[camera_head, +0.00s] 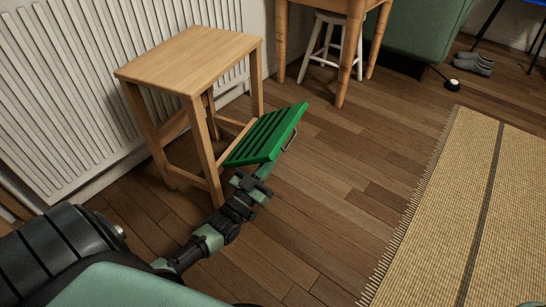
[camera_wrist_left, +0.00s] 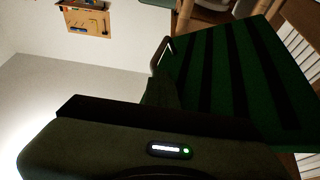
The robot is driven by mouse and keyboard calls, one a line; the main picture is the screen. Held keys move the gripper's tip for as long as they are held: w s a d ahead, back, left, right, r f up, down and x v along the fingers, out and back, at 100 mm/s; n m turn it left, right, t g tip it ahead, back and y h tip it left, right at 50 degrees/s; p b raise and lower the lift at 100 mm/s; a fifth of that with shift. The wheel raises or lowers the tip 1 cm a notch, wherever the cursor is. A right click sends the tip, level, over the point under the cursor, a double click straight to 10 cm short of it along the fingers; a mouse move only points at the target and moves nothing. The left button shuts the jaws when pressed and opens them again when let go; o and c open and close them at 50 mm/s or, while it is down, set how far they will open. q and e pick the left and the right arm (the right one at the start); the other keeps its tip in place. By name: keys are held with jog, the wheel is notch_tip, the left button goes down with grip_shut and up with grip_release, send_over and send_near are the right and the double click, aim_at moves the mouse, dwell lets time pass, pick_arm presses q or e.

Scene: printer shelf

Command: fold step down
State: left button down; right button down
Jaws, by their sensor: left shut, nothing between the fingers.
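A wooden step stool (camera_head: 190,62) stands against the radiator in the head view. Its green slatted step (camera_head: 265,135) sticks out to the right at a tilt, its outer edge higher than the inner one. A metal handle (camera_head: 291,142) is on the step's outer edge. My left gripper (camera_head: 266,170) is shut and empty, just below the step's outer part by the handle. I cannot tell if it touches the step. In the left wrist view the step's dark green slatted face (camera_wrist_left: 235,85) fills the right side, with the handle (camera_wrist_left: 160,54) at its edge.
A white radiator (camera_head: 70,90) is behind the stool. A wooden table (camera_head: 335,8) with a white stool (camera_head: 330,45) under it stands at the back. A woven rug (camera_head: 480,200) lies at the right. Bare wooden floor is between stool and rug.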

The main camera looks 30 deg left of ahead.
dwell(0.8)
pick_arm(q)
jog(key=c, duration=1.8)
grip_release()
jog(key=v, duration=0.9)
jog(key=shift+p, duration=0.3)
